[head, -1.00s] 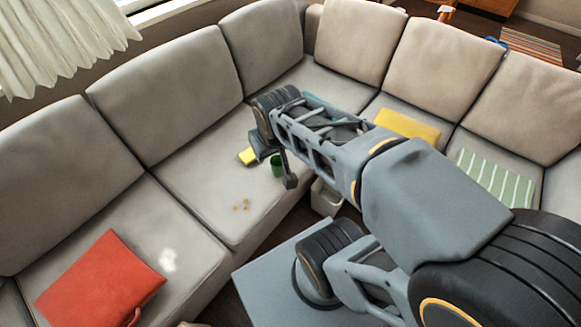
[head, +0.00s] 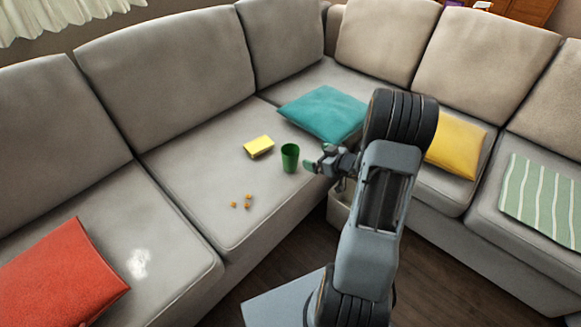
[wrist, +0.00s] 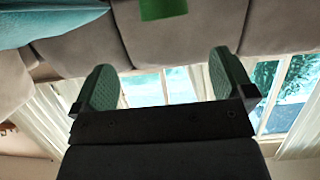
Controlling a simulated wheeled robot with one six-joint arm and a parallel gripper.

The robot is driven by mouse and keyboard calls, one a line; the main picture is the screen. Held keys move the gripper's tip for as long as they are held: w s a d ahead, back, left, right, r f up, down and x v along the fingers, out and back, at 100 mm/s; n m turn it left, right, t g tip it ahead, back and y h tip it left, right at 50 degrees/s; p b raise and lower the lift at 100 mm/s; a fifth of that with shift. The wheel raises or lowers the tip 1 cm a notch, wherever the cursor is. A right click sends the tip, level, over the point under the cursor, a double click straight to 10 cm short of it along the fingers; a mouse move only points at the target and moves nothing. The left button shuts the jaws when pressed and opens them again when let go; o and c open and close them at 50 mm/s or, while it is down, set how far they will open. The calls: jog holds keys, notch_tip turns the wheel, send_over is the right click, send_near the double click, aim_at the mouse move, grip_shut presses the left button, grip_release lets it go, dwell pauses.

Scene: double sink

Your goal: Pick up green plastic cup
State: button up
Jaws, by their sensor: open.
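The green plastic cup (head: 290,158) stands upright on the grey sofa seat, right of a yellow block. My gripper (head: 318,168) is just right of the cup in the head view, with a small gap between them. In the wrist view my gripper (wrist: 160,88) is open, its two green-padded fingers apart with nothing between them. Part of the green cup (wrist: 162,8) shows at the top edge of the wrist view, beyond the fingertips and roughly in line with the space between them.
A yellow block (head: 258,146) lies left of the cup, and small orange bits (head: 242,202) lie in front. A teal pillow (head: 325,112) lies behind the cup.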

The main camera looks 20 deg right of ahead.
jog(key=b, duration=0.2)
send_near(284, 148)
jog(key=w, duration=0.1)
jog(key=b+x, duration=0.1)
jog(key=x, duration=0.1)
jog(key=b+x, duration=0.1)
jog(key=x, duration=0.2)
jog(key=shift+s+a+f+b, duration=0.1)
jog(key=shift+s+f+b, duration=0.05)
jog(key=shift+f+b, duration=0.25)
jog(key=shift+w+a, duration=0.15)
jog(key=shift+w, duration=0.15)
jog(key=shift+c, duration=0.3)
jog(key=c, duration=0.8)
